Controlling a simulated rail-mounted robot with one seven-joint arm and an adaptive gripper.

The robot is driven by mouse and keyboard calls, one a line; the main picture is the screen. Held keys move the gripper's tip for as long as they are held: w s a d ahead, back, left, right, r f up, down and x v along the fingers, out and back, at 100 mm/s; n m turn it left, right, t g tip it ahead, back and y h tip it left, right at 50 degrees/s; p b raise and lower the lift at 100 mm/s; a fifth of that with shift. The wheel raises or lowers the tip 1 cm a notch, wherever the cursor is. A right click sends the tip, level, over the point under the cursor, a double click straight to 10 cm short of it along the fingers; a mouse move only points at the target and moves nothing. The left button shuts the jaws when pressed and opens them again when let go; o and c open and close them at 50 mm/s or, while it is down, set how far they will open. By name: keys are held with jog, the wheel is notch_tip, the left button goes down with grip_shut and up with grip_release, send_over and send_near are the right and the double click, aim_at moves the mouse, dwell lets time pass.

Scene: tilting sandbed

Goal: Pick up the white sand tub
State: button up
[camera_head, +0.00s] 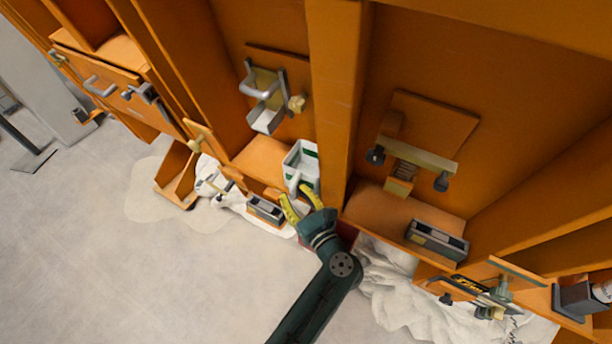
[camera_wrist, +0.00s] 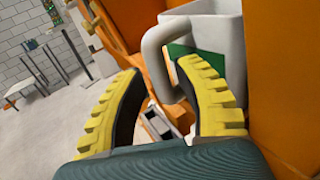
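The white sand tub (camera_head: 302,165) stands on an orange ledge in the head view, with dark green markings on it and a grey-white handle towards me. In the wrist view the tub (camera_wrist: 218,32) is at the upper right, and its looped handle (camera_wrist: 152,58) lies between my fingers in the picture. My gripper (camera_head: 299,203) is open, its yellow fingers close in front of the tub's handle. It also shows in the wrist view (camera_wrist: 163,68). The right finger covers part of the tub; I cannot tell whether it touches the handle.
An orange upright post (camera_head: 335,100) stands just right of the tub. A clamp with a metal scoop (camera_head: 266,105) is above left. A small grey box (camera_head: 265,209) lies left of my gripper, and another box (camera_head: 437,240) is on the right ledge. Floor (camera_head: 150,280) at left is clear.

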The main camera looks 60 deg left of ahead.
jog(key=shift+a, duration=0.6)
grip_shut()
jog(key=shift+r, duration=0.1)
jog(key=shift+r, duration=0.1)
